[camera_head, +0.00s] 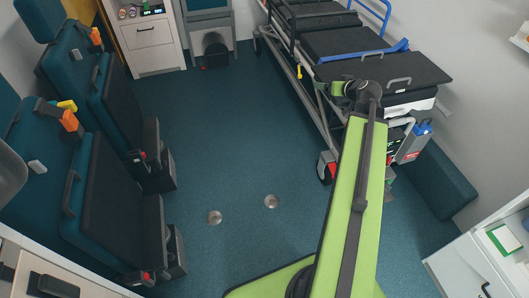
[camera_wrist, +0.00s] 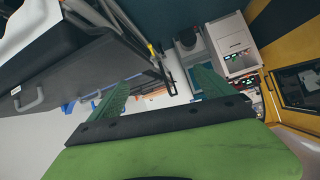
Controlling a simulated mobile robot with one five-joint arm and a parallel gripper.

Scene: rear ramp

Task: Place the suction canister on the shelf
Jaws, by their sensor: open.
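My gripper (camera_wrist: 158,92) shows two green ridged fingers spread wide apart in the wrist view, with nothing between them. In the head view my gripper (camera_head: 340,88) is at the far end of my green arm, over the near end of the stretcher. I cannot clearly make out the suction canister. A small unit with a blue top (camera_head: 421,128) stands by the stretcher's near end, right of my arm; I cannot tell whether it is the canister. No shelf is clearly identifiable; a white cabinet (camera_head: 150,38) stands at the back left.
The stretcher (camera_head: 345,42) fills the back right. Dark teal seats (camera_head: 118,205) line the left side. A white counter with a green-edged item (camera_head: 504,239) is at the lower right. The blue floor (camera_head: 225,140) between the seats and stretcher is clear, apart from two small metal discs.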

